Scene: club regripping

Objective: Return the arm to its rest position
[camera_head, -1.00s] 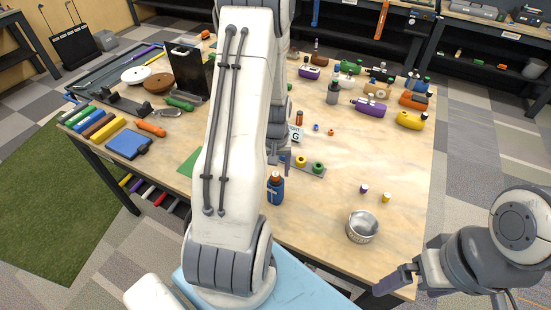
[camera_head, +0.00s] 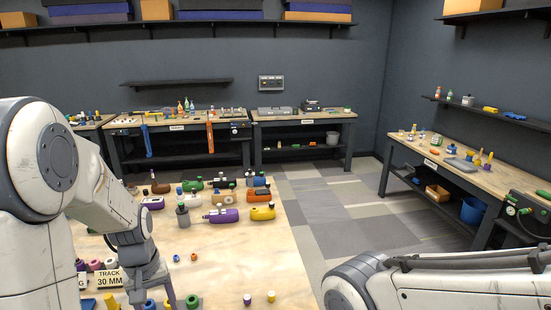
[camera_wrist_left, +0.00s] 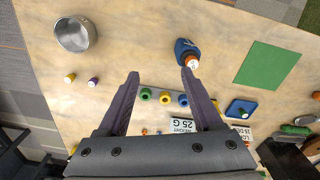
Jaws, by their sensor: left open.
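My left arm comes in from the left in the head view, bent down over the pale table (camera_head: 245,260). Its gripper (camera_head: 152,285) is low over the table's near part and partly cut off by the bottom edge. In the left wrist view the left gripper (camera_wrist_left: 160,75) has its two fingers wide apart with nothing held.
In the left wrist view a metal bowl (camera_wrist_left: 75,34) and a green mat (camera_wrist_left: 270,64) lie on the table. Workbenches (camera_head: 180,128) line the walls. Grey floor is clear right of the table.

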